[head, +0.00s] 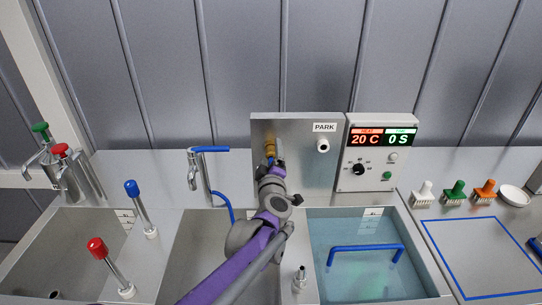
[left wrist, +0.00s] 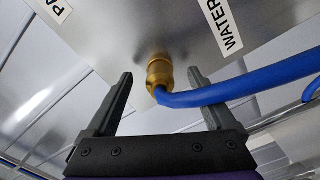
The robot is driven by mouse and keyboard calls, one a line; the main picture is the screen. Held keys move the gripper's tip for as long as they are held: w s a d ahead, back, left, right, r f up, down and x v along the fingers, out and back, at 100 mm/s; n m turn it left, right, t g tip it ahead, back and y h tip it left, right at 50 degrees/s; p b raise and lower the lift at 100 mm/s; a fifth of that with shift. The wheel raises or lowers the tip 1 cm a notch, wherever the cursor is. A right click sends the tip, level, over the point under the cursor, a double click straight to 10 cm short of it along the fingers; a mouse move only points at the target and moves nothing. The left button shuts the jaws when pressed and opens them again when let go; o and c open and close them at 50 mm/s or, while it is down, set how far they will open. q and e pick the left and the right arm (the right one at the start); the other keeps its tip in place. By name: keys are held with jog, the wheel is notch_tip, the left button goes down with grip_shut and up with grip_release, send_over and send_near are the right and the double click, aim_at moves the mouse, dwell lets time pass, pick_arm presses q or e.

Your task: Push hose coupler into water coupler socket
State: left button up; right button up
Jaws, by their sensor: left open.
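The brass hose coupler (left wrist: 160,75) shows in the left wrist view, with its far end against the steel panel (left wrist: 120,25) beside the WATER label (left wrist: 224,28). The socket is hidden behind it, so I cannot tell how deep it sits. The blue hose (left wrist: 250,82) runs from its near end to the right. In the head view the coupler (head: 270,147) is small at the panel's left part. My left gripper (left wrist: 161,80) is open, one finger on each side of the coupler, with visible gaps. It also shows in the head view (head: 271,166). My right gripper is not in view.
A white PARK fitting (head: 323,146) is on the panel to the right. A control box (head: 376,155) reads 20 C and 0 S. A faucet (head: 193,175) stands left. The water-filled basin (head: 365,235) has a blue handle (head: 365,247).

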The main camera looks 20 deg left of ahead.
pick_arm(q)
jog(key=shift+s, duration=0.1)
jog(key=shift+v, duration=3.45)
jog(key=v, duration=1)
jog(key=shift+s+d+b, duration=0.15)
jog(key=shift+s+b, duration=0.25)
